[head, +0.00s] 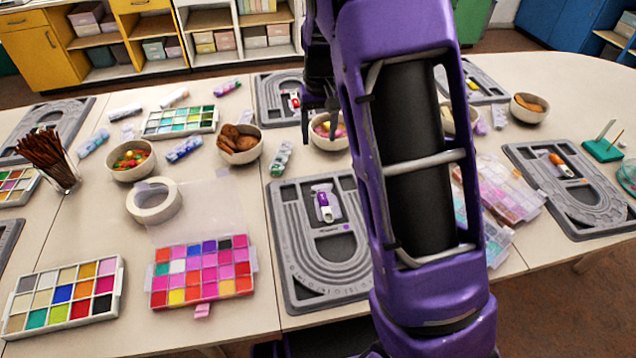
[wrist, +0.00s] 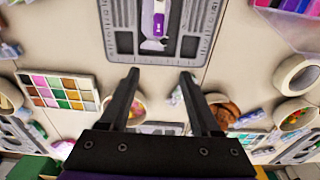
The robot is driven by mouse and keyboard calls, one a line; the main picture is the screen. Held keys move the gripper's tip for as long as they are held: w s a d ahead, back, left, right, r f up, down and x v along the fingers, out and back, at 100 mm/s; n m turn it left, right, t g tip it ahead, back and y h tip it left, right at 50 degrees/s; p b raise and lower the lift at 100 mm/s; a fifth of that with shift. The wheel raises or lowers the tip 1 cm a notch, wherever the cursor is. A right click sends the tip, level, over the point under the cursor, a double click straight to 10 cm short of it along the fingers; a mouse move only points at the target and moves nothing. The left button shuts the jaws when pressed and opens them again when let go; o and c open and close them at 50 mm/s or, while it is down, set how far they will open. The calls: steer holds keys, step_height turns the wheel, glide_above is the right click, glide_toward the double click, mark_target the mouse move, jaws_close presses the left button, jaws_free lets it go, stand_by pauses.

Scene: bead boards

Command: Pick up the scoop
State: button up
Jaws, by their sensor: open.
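A small scoop with a purple handle and a pale end (head: 324,207) lies on the grey bead board (head: 283,247) in the middle of the table. In the wrist view the scoop (wrist: 158,20) lies on the board at the top edge, beyond my fingertips. My gripper (head: 319,112) hangs over the table, farther back than the scoop, partly hidden by my arm. In the wrist view my gripper (wrist: 160,74) is open with nothing between its fingers. Similar small red (head: 295,102) and orange (head: 560,164) tools lie on other boards.
A bowl of beads (head: 327,140) and a bowl of cookies (head: 239,156) stand behind the board. A colourful bead box (head: 246,288) is to its left, with a tape roll (head: 154,201) behind it. Pink bead boxes (head: 517,200) lie right of my arm.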

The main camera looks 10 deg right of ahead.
glide_above(322, 194)
steer(key=shift+g, duration=0.4)
steer(key=f, duration=0.6)
steer(key=f+b, duration=0.1)
steer(key=f, duration=0.6)
steer(key=shift+w+d, duration=0.15)
steer(key=shift+d, duration=0.05)
steer(key=f, duration=0.4)
steer(key=shift+s+a+f, duration=0.25)
steer(key=shift+f, duration=0.65)
steer(key=shift+c, duration=0.3)
jaws_close()
